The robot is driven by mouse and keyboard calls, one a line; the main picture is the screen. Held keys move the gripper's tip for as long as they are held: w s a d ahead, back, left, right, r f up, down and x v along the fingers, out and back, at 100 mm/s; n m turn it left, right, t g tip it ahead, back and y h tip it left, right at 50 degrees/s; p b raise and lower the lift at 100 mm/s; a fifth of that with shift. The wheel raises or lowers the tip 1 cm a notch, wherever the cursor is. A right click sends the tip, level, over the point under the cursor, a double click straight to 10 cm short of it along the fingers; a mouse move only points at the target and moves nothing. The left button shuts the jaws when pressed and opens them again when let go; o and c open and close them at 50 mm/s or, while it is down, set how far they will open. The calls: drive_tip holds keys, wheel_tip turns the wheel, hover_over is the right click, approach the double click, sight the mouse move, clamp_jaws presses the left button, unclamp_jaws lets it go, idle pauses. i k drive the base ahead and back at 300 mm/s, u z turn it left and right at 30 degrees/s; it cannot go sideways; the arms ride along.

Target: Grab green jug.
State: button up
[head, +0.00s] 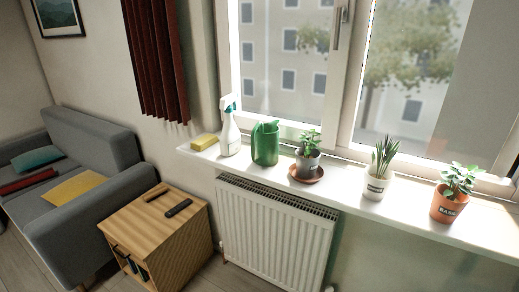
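The green jug (265,144) stands upright on the white windowsill (336,178), in front of the window. A white spray bottle (230,128) with a teal head stands close to its left. A potted plant in a grey pot (307,162) on a brown saucer stands close to its right. The jug's front side is in clear view. My gripper does not show in the head view.
A yellow sponge (205,142) lies at the sill's left end. A white pot (377,184) and a terracotta pot (447,205) stand farther right. Below are a radiator (273,236) and a wooden side table (158,230). A grey sofa (98,147) is at left.

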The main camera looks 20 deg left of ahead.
sight(264, 137)
drive_tip(key=k, duration=1)
drive_tip(key=u, duration=0.8)
drive_tip(key=i, duration=1.8)
drive_tip(key=u, duration=0.2)
